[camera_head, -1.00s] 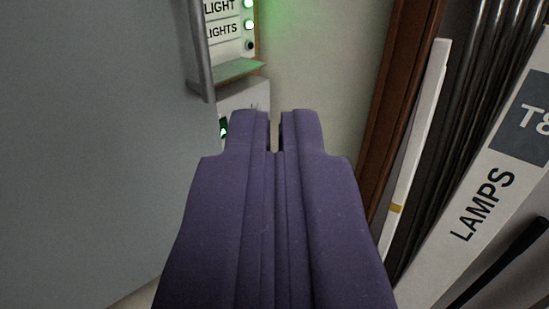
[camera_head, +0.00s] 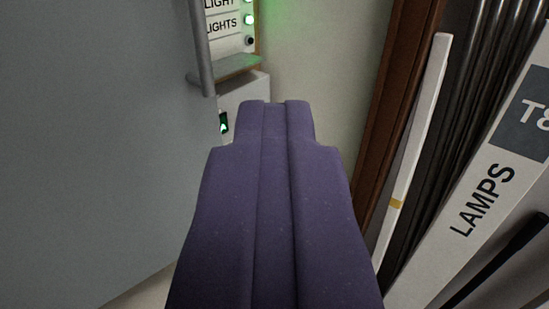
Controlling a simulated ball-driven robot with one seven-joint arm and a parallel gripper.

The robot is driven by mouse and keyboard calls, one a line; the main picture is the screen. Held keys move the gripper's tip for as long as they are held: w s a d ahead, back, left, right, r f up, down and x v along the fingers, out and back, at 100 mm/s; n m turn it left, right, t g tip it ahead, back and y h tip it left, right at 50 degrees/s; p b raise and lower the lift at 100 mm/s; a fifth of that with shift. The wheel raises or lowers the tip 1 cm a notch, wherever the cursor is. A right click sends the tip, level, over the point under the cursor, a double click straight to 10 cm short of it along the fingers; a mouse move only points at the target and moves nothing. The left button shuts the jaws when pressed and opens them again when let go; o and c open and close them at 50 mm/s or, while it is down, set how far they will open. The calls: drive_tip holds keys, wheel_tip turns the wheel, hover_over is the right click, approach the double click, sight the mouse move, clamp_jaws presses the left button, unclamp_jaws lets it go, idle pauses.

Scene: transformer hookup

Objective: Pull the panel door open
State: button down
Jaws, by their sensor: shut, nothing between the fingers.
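The panel door (camera_head: 95,140) is a large grey sheet filling the left of the view. It stands ajar, with the panel's inside showing past its right edge. A grey bar handle (camera_head: 199,45) is on the door near that edge, at the upper left of centre. My purple gripper (camera_head: 275,103) is in the middle, to the right of the door edge and below and right of the handle. Its fingers are shut with nothing between them. It appears apart from the handle. The lower part of the door edge is hidden behind my gripper.
Behind the door edge are a label strip (camera_head: 223,25) with green lights and a white box (camera_head: 243,90) with a green-lit switch (camera_head: 224,122). A brown wooden post (camera_head: 388,110), dark tubes and a white LAMPS carton (camera_head: 480,205) crowd the right. Bare wall shows between.

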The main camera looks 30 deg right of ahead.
idle(0.4)
drive_tip(key=c, duration=1.3)
unclamp_jaws()
drive_tip(key=shift+c, duration=0.2)
drive_tip(key=shift+s+a, duration=0.1)
drive_tip(key=p+v, duration=0.1)
drive_tip(key=v, duration=0.6)
drive_tip(key=shift+s, duration=0.25)
drive_tip(key=shift+a+p, duration=0.1)
drive_tip(key=shift+p, duration=0.2)
